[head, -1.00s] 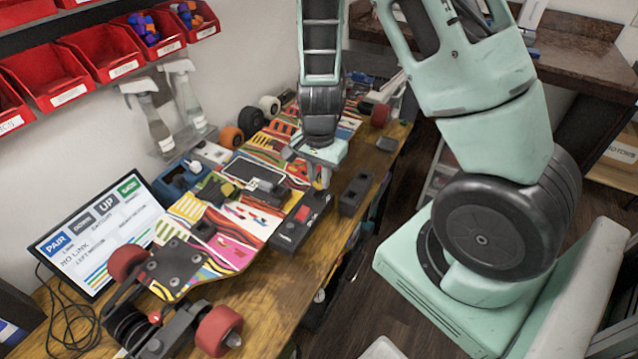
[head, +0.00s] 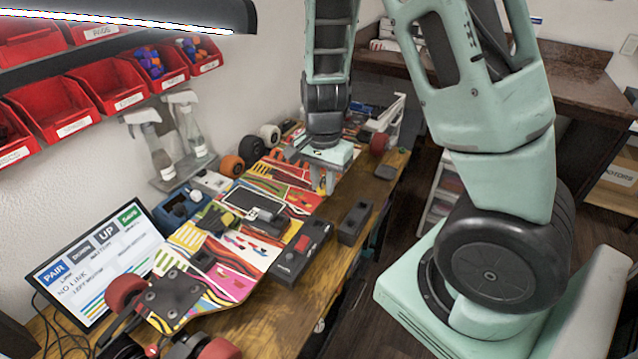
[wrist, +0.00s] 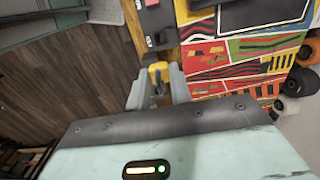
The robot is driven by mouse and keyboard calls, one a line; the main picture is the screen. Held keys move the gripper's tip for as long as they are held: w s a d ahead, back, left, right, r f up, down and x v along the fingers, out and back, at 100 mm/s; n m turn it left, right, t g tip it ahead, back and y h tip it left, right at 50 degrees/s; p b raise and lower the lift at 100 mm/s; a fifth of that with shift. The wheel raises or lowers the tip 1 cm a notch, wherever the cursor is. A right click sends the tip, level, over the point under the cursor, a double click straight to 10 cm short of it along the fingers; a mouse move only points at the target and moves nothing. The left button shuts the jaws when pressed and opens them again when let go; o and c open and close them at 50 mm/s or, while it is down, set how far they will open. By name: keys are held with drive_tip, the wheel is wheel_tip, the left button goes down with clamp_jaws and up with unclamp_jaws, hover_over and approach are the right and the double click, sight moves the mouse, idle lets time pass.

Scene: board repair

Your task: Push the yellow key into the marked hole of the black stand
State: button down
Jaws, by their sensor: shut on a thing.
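My gripper (head: 325,186) hangs above the bench, near the right edge of the colourful board. In the wrist view its fingers (wrist: 158,92) are shut on the yellow key (wrist: 157,70), whose yellow top shows between the fingertips. The fingers hide the rest of the key. A low black block (head: 355,222), seemingly the black stand, sits on the bench nearer than the gripper, right of the black box with a red switch (head: 303,250). The key looks apart from the block. I cannot make out the marked hole.
The colourful skateboard deck (head: 195,292) fills the bench, with black parts and a grey-screened device (head: 258,204) on it. A screen (head: 95,265) reads "NO LINK". Red bins (head: 55,108) and spray bottles (head: 150,145) line the wall. Bare wood (head: 285,310) shows at the front.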

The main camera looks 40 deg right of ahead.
drive_tip(key=s+d+b, duration=0.1)
drive_tip(key=d+b, duration=0.1)
drive_tip(key=d, duration=0.7)
drive_tip(key=shift+d, duration=0.3)
idle(0.5)
drive_tip(key=shift+f+b, duration=5.25)
drive_tip(key=shift+f, duration=1.4)
drive_tip(key=shift+f+b, duration=0.65)
drive_tip(key=shift+f, duration=0.55)
